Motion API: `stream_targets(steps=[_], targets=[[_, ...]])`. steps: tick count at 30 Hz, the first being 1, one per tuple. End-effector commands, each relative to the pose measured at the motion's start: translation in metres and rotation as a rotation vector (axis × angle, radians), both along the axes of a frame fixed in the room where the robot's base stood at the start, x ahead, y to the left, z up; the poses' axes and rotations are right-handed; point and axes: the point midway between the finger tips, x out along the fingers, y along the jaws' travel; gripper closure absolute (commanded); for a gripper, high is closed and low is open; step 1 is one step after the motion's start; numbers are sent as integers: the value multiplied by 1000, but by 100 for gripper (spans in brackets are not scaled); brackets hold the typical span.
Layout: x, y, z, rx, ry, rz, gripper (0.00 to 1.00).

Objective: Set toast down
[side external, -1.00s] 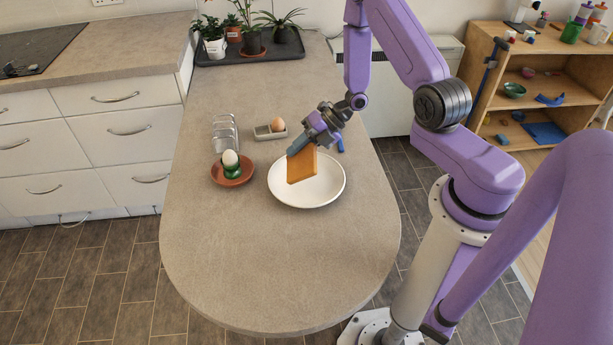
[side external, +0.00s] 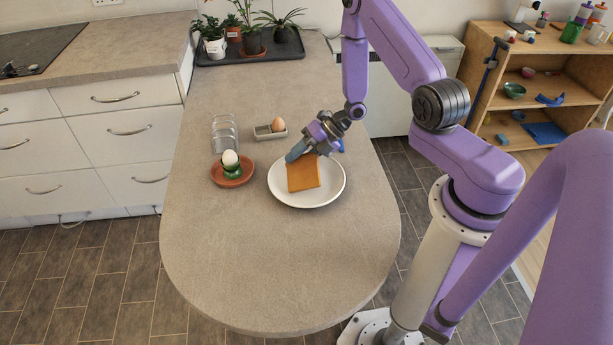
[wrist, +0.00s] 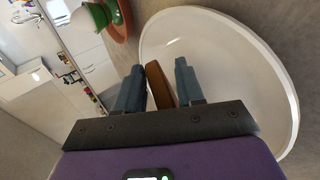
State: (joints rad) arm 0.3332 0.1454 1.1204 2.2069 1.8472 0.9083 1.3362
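The toast (side external: 303,174), a brown square slice, is tilted on the white plate (side external: 332,187), its lower edge at the plate's inside. My gripper (side external: 303,154) is at its upper edge. In the wrist view the toast (wrist: 159,84) shows edge-on between the two blue-grey fingers of my gripper (wrist: 160,82). It sits askew between them, with a gap beside it towards the right fingertip, so the fingers look open around it. The plate (wrist: 235,60) fills the right of that view. The toast's far face is hidden.
A white egg in a green cup (side external: 231,170) stands on a terracotta saucer (side external: 219,178) left of the plate. A wire toast rack (side external: 224,131) and a small tray with a brown egg (side external: 277,124) are behind. The front of the counter (side external: 270,270) is clear.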

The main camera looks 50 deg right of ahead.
Motion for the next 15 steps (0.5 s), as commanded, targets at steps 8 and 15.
stream_targets(steps=[8,15], targets=[[-8,-13,13,0,-2,-4,63],[-19,-29,29,0,-2,-2,63]])
